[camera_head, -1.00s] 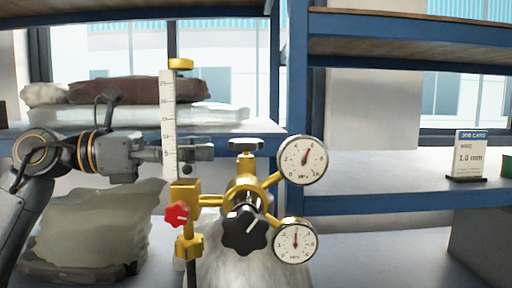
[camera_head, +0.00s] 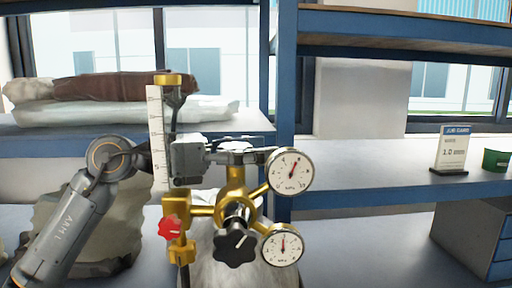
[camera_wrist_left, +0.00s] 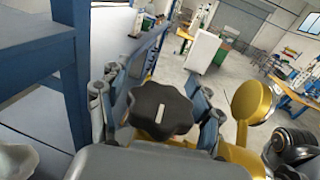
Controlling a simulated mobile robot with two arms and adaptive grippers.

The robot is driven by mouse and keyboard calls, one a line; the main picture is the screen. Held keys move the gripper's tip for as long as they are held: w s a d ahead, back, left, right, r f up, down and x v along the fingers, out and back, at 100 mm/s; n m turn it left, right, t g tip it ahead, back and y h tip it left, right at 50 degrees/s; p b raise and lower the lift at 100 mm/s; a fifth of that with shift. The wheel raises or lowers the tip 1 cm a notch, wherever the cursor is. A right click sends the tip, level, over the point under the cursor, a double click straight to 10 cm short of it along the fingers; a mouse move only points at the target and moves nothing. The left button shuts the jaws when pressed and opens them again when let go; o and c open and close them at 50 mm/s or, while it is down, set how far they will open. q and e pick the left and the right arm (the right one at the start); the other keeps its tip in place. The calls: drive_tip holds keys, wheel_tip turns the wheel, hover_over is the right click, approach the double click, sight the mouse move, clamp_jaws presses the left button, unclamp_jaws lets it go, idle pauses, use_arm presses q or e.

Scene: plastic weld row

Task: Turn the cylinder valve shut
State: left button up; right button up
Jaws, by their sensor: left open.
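The cylinder valve is a dark lobed handwheel (camera_head: 237,147) on top of the brass fitting (camera_head: 236,176); my gripper partly hides it in the head view. In the left wrist view the handwheel (camera_wrist_left: 160,106) shows a white mark on its face. My left gripper (camera_head: 246,152) is level with it and open, one finger on each side of it. Whether the fingers touch it I cannot tell. My right gripper is not in view.
Two gauges (camera_head: 289,171) (camera_head: 283,244) stick out to the right of the fitting. A black knob (camera_head: 235,239) and a red knob (camera_head: 170,228) sit below, and a white scale tube (camera_head: 155,135) stands left. A shelf (camera_head: 390,195) runs behind, with a job card (camera_head: 452,149).

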use_arm(q)
drive_tip(key=shift+d, duration=0.1)
drive_tip(key=c, duration=1)
drive_tip(key=shift+w, duration=0.1)
drive_tip(key=shift+c, duration=1)
